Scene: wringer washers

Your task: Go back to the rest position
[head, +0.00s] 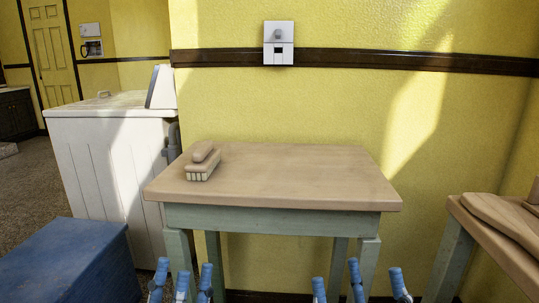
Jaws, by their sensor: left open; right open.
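My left gripper (182,284) shows at the bottom edge of the head view, left of centre. Its blue-tipped fingers point up and stand apart, with nothing between them. My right gripper (357,282) shows at the bottom edge, right of centre. Its blue-tipped fingers are also spread and empty. Both grippers appear low in front of the wooden table (300,180), below its top in the picture. The rest of both arms is out of view.
A wooden scrubbing brush (203,160) lies on the table's left part; the remaining top is bare. A white washer (110,150) stands behind left, a blue box (65,262) at front left. Another wooden table (500,245) holds wooden pieces at right. A switch box (279,43) is on the yellow wall.

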